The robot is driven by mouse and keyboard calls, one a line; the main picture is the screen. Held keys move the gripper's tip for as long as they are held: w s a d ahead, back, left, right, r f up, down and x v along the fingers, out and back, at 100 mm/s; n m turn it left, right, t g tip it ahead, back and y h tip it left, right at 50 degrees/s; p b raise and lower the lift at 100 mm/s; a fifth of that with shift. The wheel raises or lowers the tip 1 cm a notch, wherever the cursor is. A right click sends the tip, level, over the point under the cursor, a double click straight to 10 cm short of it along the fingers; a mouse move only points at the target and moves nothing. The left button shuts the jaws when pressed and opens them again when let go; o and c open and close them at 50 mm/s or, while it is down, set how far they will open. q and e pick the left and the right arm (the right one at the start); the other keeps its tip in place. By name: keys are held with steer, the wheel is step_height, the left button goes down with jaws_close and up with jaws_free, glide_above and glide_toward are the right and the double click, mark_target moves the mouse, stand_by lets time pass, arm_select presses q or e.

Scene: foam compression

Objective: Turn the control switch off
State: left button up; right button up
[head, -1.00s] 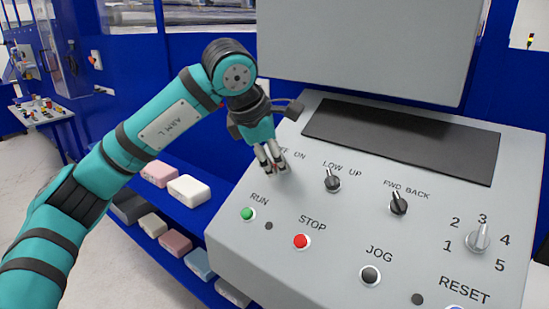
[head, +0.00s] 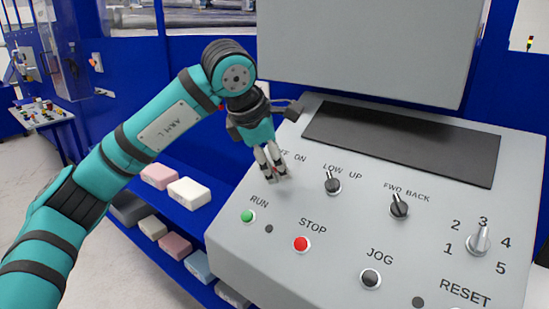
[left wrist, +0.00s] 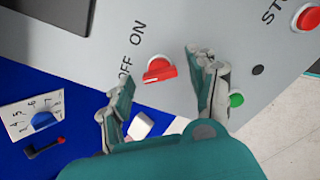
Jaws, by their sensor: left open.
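The control switch is a red knob (left wrist: 160,70) beside the OFF ON label (left wrist: 132,46) on the grey panel, seen in the left wrist view. Its raised red grip lies slanted; I cannot tell for sure which word it points to. My left gripper (left wrist: 154,88) is open, with one finger on each side of the knob in that view; contact is not clear. In the head view my left gripper (head: 272,174) points down at the panel below the label and mostly hides the switch. My right gripper is not in view.
The grey control panel (head: 330,270) also carries a LOW UP switch (head: 332,184), a FWD BACK switch (head: 398,205), a green RUN button (head: 248,215), a red STOP button (head: 301,243) and a numbered dial (head: 479,239). Foam blocks (head: 189,192) lie on blue shelves at left.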

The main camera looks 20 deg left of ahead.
arm_select(q)
steer(key=v, duration=1.2)
steer(key=shift+f, duration=0.15)
